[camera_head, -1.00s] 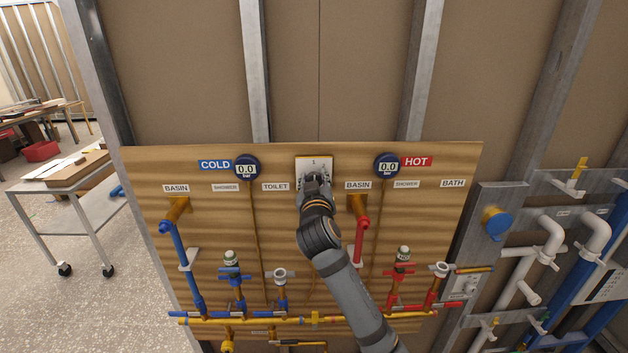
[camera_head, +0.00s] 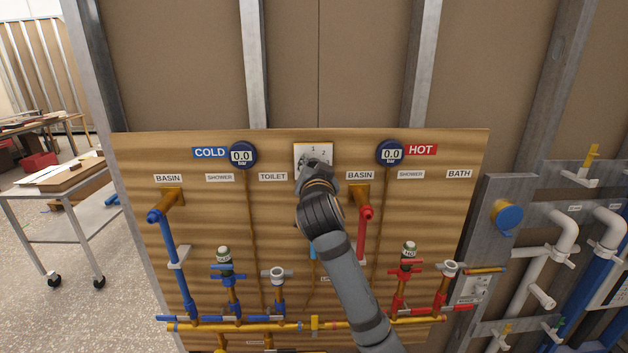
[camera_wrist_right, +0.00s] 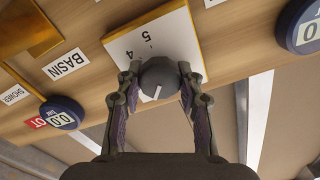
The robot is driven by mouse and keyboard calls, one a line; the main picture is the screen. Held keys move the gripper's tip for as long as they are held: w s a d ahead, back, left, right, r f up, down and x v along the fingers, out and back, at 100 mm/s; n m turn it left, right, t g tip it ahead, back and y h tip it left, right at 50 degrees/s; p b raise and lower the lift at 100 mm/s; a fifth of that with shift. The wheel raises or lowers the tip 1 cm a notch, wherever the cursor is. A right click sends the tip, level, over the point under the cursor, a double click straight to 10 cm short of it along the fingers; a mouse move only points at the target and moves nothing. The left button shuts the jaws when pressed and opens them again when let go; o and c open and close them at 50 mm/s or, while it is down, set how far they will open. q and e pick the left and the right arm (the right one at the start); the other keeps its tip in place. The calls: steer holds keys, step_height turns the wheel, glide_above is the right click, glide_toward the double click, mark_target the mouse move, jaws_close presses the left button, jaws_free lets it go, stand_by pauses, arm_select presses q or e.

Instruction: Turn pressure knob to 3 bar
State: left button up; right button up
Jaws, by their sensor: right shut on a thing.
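The pressure knob (camera_wrist_right: 158,75) is a dark round knob with a white pointer line, seen in the right wrist view. It sits on a white dial plate (camera_wrist_right: 178,32), where the numbers 4 and 5 show. In the head view the dial plate (camera_head: 301,152) is at the top middle of the wooden board, with 1 and 2 readable; the gripper hides the knob there. My right gripper (camera_head: 315,168) is shut on the knob, with one finger on each side in the wrist view (camera_wrist_right: 158,82). My left gripper is not in view.
The COLD gauge (camera_head: 242,156) and the HOT gauge (camera_head: 391,153) both read 0.0 bar. A trolley (camera_head: 70,190) stands at the left.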

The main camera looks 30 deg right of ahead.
steer(key=m+b, duration=0.6)
steer(key=b, duration=0.1)
steer(key=shift+f, duration=0.35)
steer(key=shift+r+m+b, duration=0.15)
steer(key=shift+m+b, duration=1.65)
steer(key=shift+m, duration=0.2)
steer(key=o, duration=1.2)
steer(key=shift+s+d+r, duration=0.1)
steer(key=shift+v, duration=6.05)
